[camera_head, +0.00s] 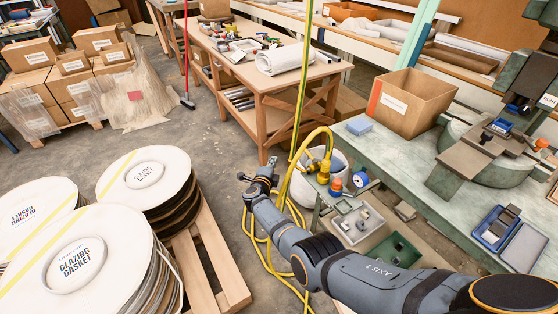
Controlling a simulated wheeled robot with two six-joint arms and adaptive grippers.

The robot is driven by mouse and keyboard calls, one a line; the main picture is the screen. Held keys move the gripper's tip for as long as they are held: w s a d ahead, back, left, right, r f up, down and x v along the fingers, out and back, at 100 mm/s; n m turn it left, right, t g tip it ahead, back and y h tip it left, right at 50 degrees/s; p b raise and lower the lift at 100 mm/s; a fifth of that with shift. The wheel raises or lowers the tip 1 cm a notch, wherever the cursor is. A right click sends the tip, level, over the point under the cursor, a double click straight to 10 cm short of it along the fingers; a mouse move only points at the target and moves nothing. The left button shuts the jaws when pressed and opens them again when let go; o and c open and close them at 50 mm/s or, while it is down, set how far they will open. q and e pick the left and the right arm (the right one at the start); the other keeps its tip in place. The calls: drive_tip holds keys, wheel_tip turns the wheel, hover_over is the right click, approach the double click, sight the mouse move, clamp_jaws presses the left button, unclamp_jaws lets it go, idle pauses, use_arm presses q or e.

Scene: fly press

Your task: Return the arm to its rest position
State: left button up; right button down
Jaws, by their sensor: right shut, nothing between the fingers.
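My right arm reaches in from the lower right, its grey links stretched toward the middle of the picture. My right gripper (264,172) is at its far end, small and dark, shut and empty. It is in open space above the floor, left of the green bench and close to the hanging yellow hose (286,185). Whether it touches the hose I cannot tell. My left gripper is not in view.
Gasket reels (145,178) stand on a pallet (215,262) at left. The green bench (395,155) at right holds an open cardboard box (415,105), a blue tray (492,235) and the press (485,145). A wooden workbench (275,85) stands behind. Bare floor (215,140) lies between.

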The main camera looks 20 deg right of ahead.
drive_tip(key=shift+d, duration=0.1)
idle(0.3)
drive_tip(key=s+f+n+g+y+p, duration=0.3)
drive_tip(key=s+f+n+y+p, duration=0.4)
drive_tip(key=s+f+n, duration=1.2)
drive_tip(key=s+d+f+n+g+p, duration=0.1)
drive_tip(key=s+d+f+n+g, duration=0.1)
drive_tip(key=s, duration=1.2)
drive_tip(key=s+d+f+n+g+p, duration=0.2)
drive_tip(key=s+f+g, duration=0.2)
drive_tip(key=s, duration=1.1)
drive_tip(key=s+d+f+n+g+p, duration=0.1)
drive_tip(key=s+f, duration=0.5)
drive_tip(key=s, duration=0.9)
drive_tip(key=shift+d+n+g+y, duration=0.4)
drive_tip(key=shift+d+g, duration=0.3)
drive_tip(key=shift+g, duration=0.3)
